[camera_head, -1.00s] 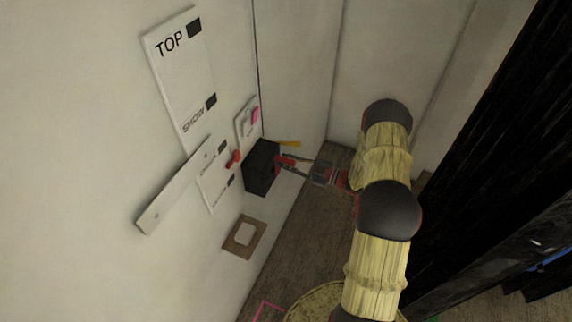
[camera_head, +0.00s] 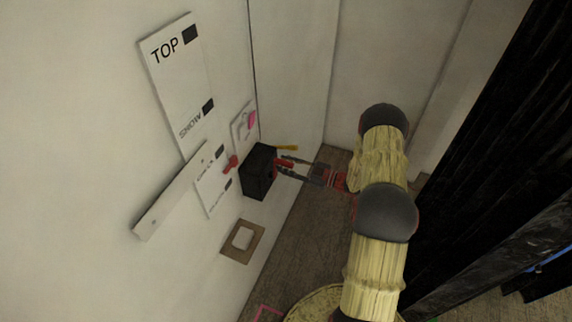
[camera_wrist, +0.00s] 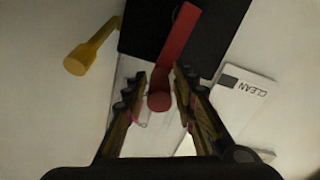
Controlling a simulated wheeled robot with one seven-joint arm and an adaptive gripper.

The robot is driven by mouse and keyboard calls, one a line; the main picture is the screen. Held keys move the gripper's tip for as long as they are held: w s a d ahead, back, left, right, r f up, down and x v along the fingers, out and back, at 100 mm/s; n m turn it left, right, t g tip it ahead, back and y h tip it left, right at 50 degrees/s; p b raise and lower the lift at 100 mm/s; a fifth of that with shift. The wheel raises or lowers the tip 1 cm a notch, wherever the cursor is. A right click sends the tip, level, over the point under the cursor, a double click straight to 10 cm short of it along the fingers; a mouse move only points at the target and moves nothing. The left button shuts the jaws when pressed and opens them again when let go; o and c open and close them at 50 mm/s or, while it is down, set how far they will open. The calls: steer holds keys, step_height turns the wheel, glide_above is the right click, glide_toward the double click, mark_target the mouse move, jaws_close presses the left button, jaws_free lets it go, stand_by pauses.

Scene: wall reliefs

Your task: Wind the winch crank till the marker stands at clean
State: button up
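The winch is a black box (camera_head: 259,172) on the wall, also at the top of the wrist view (camera_wrist: 150,35). Its red crank (camera_wrist: 177,50) runs down from the box to a round grip end (camera_wrist: 159,101). My gripper (camera_wrist: 160,78) is open, with the crank's grip end between its two fingers; a gap shows on each side. In the head view my gripper (camera_head: 284,168) is at the front of the box, beside the red crank (camera_head: 283,164). A white plate marked CLEAN (camera_wrist: 240,100) lies right of the fingers. I cannot make out the marker's position.
A yellow handle (camera_wrist: 92,48) sticks out left of the crank. On the wall are a TOP and SHOW panel (camera_head: 178,80), a slanted bar (camera_head: 175,195), a red lever (camera_head: 231,163), a pink knob plate (camera_head: 244,125) and a brown frame (camera_head: 242,241).

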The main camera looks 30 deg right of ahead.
steer(key=shift+o, duration=1)
steer(key=shift+r, duration=0.1)
steer(key=v, duration=1.2)
